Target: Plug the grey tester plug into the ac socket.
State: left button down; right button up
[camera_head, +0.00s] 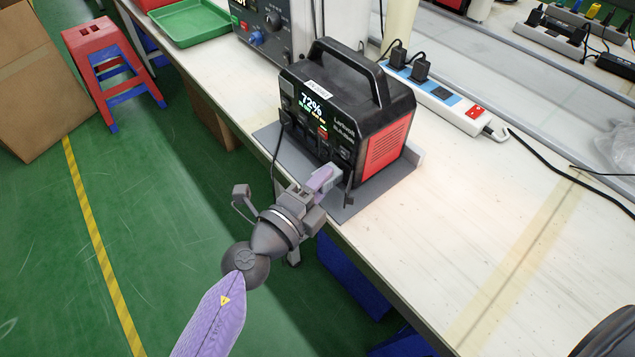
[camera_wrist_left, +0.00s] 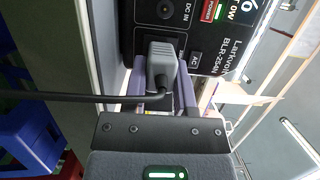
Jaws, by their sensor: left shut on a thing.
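The black and red power station (camera_head: 383,150) stands on a grey mat (camera_head: 372,193) near the bench's front edge, its display reading 72%. My left gripper (camera_head: 324,178) is at the lower part of its front face. In the left wrist view, the gripper's purple fingers (camera_wrist_left: 162,92) are shut on the grey tester plug (camera_wrist_left: 162,60), whose black cable (camera_wrist_left: 70,97) runs off to the left. The plug's front end is at the front panel (camera_wrist_left: 205,35), beside the AC label (camera_wrist_left: 195,58). The plug hides the ac socket, so I cannot tell how far it is in. My right gripper is not in view.
A white power strip (camera_head: 440,98) with black plugs lies behind the station. A grey instrument (camera_head: 270,28) and a green tray (camera_head: 195,22) stand farther left. The bench top (camera_head: 500,220) to the right is clear. A red and blue stool (camera_head: 105,65) is on the floor.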

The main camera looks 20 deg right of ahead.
pick_arm(q)
jog(key=shift+d, duration=0.15)
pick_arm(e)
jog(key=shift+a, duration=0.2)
pick_arm(q)
jog(key=shift+w+d, duration=0.1)
jog(key=shift+d, duration=0.1)
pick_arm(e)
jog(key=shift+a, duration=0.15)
pick_arm(q)
jog(key=shift+c, duration=1.6)
grip_release()
jog(key=shift+a, duration=0.15)
jog(key=p+v, duration=0.1)
jog(key=v, duration=0.8)
jog(key=shift+s+a+p, duration=0.25)
jog(key=shift+s+p, duration=0.05)
jog(key=shift+p, duration=0.05)
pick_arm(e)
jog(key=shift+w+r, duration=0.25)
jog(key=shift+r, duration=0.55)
